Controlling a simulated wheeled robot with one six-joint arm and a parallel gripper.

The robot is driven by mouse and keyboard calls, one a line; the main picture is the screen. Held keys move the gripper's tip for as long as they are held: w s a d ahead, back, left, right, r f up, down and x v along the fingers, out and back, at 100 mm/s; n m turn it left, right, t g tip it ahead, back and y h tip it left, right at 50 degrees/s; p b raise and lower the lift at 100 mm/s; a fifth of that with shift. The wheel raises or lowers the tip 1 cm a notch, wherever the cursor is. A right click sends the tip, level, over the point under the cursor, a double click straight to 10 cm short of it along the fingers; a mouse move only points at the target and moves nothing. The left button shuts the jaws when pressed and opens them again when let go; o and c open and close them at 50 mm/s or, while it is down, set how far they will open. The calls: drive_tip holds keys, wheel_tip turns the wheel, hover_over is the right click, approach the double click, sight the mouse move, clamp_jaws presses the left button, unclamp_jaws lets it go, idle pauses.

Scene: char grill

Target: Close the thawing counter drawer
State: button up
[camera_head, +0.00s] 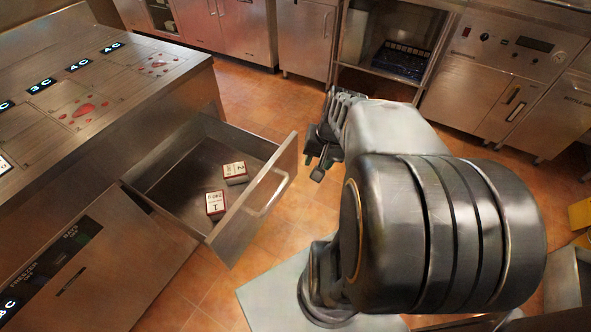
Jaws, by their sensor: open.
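The thawing counter (110,95) stands at the left, a steel unit with lit temperature displays on its top. Its drawer (215,232) is pulled well out, and its front panel (255,208) has a bar handle (270,193) on the outer face. Two small white and red boxes lie inside the drawer, one marked 1 (215,204) and one marked 2 (235,173). My gripper (314,163) is open and empty, to the right of the drawer front's far end and apart from it. My arm hides part of the floor and the gripper's far side.
Steel cabinets (305,40) line the back wall, with an open-fronted unit (390,45) among them. A steel appliance (500,75) stands at the back right. Tiled floor (265,105) is clear between the counter and the back cabinets.

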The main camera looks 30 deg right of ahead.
drive_tip(key=d+f+m+t+b, duration=0.1)
drive_tip(key=d+f+b, duration=0.1)
drive_tip(key=f, duration=0.1)
drive_tip(key=w+d+f+m+t+y+b, duration=0.1)
drive_tip(key=d+f+m+b, duration=0.1)
drive_tip(key=d+f, duration=0.1)
drive_tip(key=d+f+m+t+y+b, duration=0.1)
drive_tip(key=d+f+b, duration=0.1)
drive_tip(key=f, duration=0.2)
drive_tip(key=shift+w+d+f+m+b, duration=0.1)
drive_tip(key=shift+w+d+m+b, duration=0.2)
drive_tip(key=shift+d+m+b, duration=0.1)
drive_tip(key=c, duration=0.5)
drive_tip(key=shift+w+d+r+t+y, duration=0.25)
drive_tip(key=shift+w+d+t+y, duration=0.15)
drive_tip(key=shift+w+d+t, duration=0.25)
drive_tip(key=shift+c, duration=0.4)
drive_tip(key=w+r, duration=0.1)
drive_tip(key=w+r+t, duration=0.1)
drive_tip(key=r, duration=0.1)
drive_tip(key=shift+w+t, duration=0.15)
drive_tip(key=shift+t, duration=0.1)
clamp_jaws()
drive_tip(key=b, duration=0.3)
approach(291, 152)
drive_tip(key=shift+d+x, duration=0.2)
drive_tip(key=shift+x, duration=3.15)
drive_tip(key=shift+f, duration=0.1)
